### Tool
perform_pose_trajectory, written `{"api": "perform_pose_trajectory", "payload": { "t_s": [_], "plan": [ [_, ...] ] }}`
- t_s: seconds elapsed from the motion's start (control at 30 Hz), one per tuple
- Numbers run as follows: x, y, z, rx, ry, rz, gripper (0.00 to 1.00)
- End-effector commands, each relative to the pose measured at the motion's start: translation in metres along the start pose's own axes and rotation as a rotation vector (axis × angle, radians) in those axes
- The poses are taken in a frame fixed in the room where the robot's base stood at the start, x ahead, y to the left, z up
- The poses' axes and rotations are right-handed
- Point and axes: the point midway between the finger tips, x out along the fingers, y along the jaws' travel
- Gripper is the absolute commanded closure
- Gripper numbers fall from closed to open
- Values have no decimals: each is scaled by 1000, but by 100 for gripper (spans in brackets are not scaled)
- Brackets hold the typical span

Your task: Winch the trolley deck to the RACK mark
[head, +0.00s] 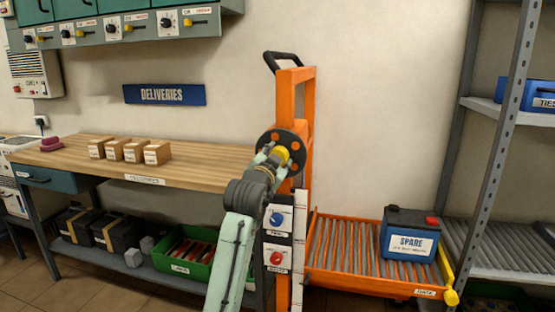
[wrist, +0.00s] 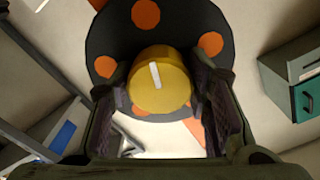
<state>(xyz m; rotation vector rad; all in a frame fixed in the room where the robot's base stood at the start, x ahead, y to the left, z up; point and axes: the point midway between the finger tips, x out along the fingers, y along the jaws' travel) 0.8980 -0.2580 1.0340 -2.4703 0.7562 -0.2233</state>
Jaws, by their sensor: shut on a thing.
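The orange trolley has an upright mast (head: 308,90) with a black handle on top. Its roller deck (head: 335,255) sits low at the right, below the bench top. A black winch wheel (head: 292,140) with orange spots is on the mast. My gripper (wrist: 159,82) is shut on the yellow knob (wrist: 160,92) of this wheel, one finger on each side. The knob has a white line on it. A blue SPARE battery (head: 398,240) stands upright on the deck's right half. A white strip (head: 299,230) runs down the mast; I cannot read a RACK mark.
A panel with a blue knob (head: 276,219) and a red knob (head: 276,258) is on the mast. A grey rack (head: 500,225) with roller shelves stands right of the deck, beside a yellow bar (head: 446,275). The wooden bench (head: 200,172) with several small boxes is left.

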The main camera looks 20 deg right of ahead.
Motion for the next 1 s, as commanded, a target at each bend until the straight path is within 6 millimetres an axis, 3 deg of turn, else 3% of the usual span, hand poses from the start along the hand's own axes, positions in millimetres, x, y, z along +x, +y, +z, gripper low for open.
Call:
{"api": "perform_pose_trajectory", "payload": {
  "t_s": [0.23, 0.27, 0.53, 0.87, 1.0],
  "plan": [
    [0, 0, 0, 0, 0, -1, 84],
    [0, 0, 0, 0, 0, -1, 54],
    [0, 0, 0, -1, 0, 0, 36],
    [-2, 0, 0, -1, 0, 0, 36],
    [-16, 0, 0, -1, 2, -2, 36]
  ]
}}
